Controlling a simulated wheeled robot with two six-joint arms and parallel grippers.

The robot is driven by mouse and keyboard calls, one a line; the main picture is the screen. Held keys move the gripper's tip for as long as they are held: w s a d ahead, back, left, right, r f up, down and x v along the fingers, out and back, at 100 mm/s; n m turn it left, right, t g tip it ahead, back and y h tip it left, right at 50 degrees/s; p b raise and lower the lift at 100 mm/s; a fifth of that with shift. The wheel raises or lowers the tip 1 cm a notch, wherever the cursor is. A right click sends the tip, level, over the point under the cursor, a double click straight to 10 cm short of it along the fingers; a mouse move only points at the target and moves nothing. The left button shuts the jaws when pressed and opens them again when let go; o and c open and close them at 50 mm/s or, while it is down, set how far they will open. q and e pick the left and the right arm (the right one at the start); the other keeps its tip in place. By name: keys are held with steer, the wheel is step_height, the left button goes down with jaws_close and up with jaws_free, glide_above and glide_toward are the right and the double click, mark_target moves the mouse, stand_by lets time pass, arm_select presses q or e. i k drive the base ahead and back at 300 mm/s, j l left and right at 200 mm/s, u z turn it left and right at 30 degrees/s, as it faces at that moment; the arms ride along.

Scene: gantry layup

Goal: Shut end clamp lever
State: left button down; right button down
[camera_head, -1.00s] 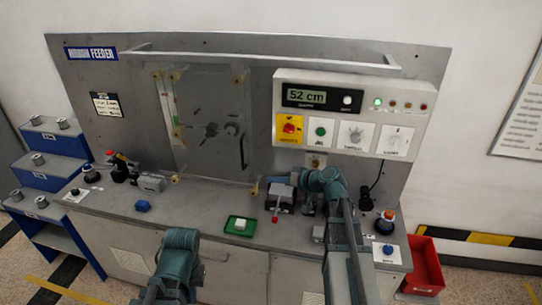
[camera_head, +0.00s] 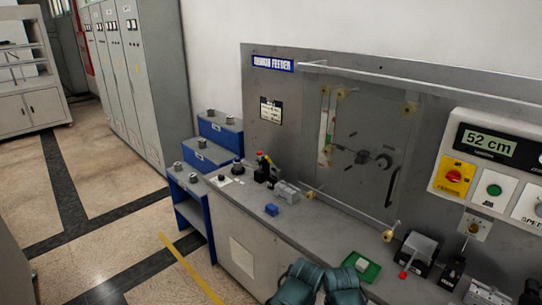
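Two lever-like fittings show on the bench, and I cannot tell for certain which is the end clamp. At the left end, a small black fitting (camera_head: 265,173) has an upright part with a red tip, beside a grey metal block (camera_head: 287,192). Further right, a grey and black block (camera_head: 417,248) has a red-tipped handle (camera_head: 403,274) at its front. Teal links of my arm show at the bottom edge, in front of the bench. Neither gripper's fingers can be seen.
A blue block (camera_head: 271,210) and a green tray (camera_head: 374,273) with a white block sit on the bench (camera_head: 235,205). Blue stepped shelves (camera_head: 205,155) with metal spools stand at its left end. Floor to the left is open. A control panel (camera_head: 490,165) reads 52 cm.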

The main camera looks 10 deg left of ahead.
mark_target(272, 164)
steer(key=i+j, duration=0.45)
steer(key=i, duration=0.15)
steer(key=i+j, duration=0.5)
steer(key=i, duration=0.15)
steer(key=i+j, duration=0.45)
steer(key=i, duration=0.15)
steer(key=j+u, duration=0.05)
